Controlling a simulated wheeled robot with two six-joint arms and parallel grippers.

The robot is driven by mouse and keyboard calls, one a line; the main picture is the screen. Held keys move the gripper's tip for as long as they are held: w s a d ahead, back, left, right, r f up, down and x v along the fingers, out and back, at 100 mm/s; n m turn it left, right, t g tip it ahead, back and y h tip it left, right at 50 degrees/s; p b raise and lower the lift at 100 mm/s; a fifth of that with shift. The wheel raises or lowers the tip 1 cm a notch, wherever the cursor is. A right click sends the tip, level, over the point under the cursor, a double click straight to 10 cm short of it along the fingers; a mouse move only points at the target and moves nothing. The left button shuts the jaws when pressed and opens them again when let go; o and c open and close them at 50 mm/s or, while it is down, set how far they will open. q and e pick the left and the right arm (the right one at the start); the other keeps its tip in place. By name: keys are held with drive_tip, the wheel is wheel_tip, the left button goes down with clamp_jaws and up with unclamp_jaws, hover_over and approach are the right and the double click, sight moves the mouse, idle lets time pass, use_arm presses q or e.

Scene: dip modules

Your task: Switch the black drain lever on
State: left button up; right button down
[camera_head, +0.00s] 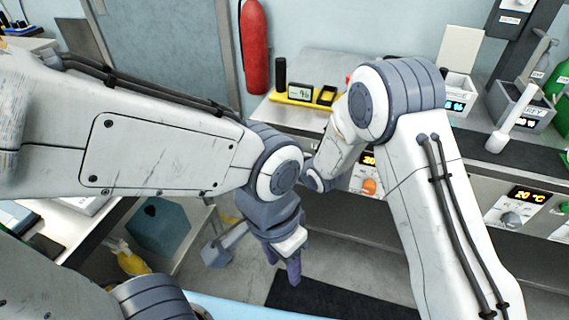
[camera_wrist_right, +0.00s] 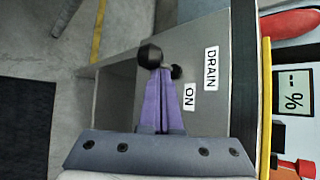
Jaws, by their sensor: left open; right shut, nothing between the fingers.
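The black drain lever (camera_wrist_right: 150,56) shows in the right wrist view as a round black knob, with a small black part beside it, on a grey panel. A DRAIN label (camera_wrist_right: 210,68) and an ON label (camera_wrist_right: 189,97) are to its right. My right gripper (camera_wrist_right: 162,76) is shut and empty, its purple fingertips just below the knob in the picture; I cannot tell whether they touch. In the head view I cannot make out the lever, and my right arm hides its gripper. My left gripper (camera_head: 290,270) hangs open above the floor, away from the bench.
The bench (camera_head: 325,58) carries a yellow tray with a small display (camera_head: 300,92). A red extinguisher (camera_head: 255,45) hangs on the wall. Panels with temperature displays (camera_head: 527,194) are on the bench front. A dark mat (camera_head: 330,302) lies on the floor.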

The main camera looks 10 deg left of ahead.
drive_tip(key=shift+r, duration=0.1)
drive_tip(key=shift+r+p, duration=0.7)
drive_tip(key=shift+p, duration=0.15)
